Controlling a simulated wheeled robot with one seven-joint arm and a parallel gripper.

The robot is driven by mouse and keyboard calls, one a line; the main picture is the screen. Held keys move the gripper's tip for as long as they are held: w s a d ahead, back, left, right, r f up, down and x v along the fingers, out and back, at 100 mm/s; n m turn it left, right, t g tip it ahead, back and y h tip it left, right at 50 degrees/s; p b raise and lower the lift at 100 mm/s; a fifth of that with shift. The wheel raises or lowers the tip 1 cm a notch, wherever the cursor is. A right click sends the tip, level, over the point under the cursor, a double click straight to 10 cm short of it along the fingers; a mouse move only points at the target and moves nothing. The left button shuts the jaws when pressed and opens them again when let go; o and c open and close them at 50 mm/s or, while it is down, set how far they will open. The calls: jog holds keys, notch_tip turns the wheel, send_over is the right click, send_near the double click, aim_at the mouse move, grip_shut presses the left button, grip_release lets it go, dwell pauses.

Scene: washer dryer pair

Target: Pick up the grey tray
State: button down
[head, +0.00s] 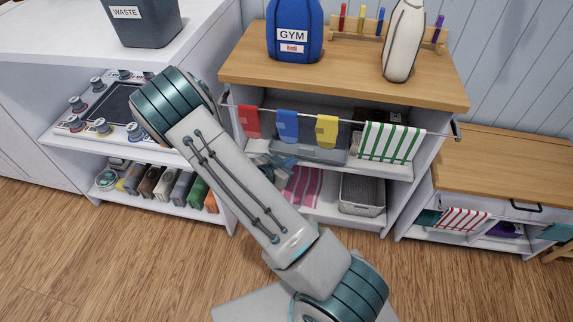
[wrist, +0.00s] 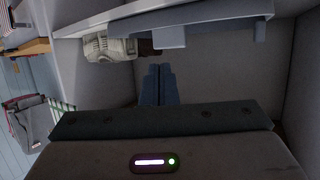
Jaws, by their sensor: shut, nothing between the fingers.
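The grey tray (head: 318,152) sits on the middle shelf of the open cabinet, under the hanging cloths. A long grey shape with a block sticking out, which looks like the tray (wrist: 215,28), shows beyond the fingertips in the wrist view. A gap shows between it and the fingers.
A rail with red, blue, yellow (head: 327,131) and green-striped cloths (head: 391,142) crosses the cabinet front. A grey basket (head: 362,195) and a pink striped cloth (head: 302,188) are on the lower shelf. The wooden floor in front is clear.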

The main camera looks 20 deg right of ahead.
aim_at(312, 150)
jog(key=w+d, duration=0.1)
jog(key=d, duration=0.1)
jog(key=w+d, duration=0.1)
jog(key=d, duration=0.2)
jog(key=w+d+b, duration=0.1)
jog(key=d, duration=0.1)
jog(key=shift+w+d+f, duration=0.15)
jog(key=shift+w+d, duration=0.15)
jog(key=shift+w, duration=0.05)
jog(key=shift+s+a+f+b, duration=0.1)
jog(key=shift+a+f+b, duration=0.05)
jog(key=shift+f+b, duration=0.35)
jog(key=shift+f, duration=0.15)
jog(key=shift+a+f, duration=0.1)
jog(key=shift+s, duration=0.15)
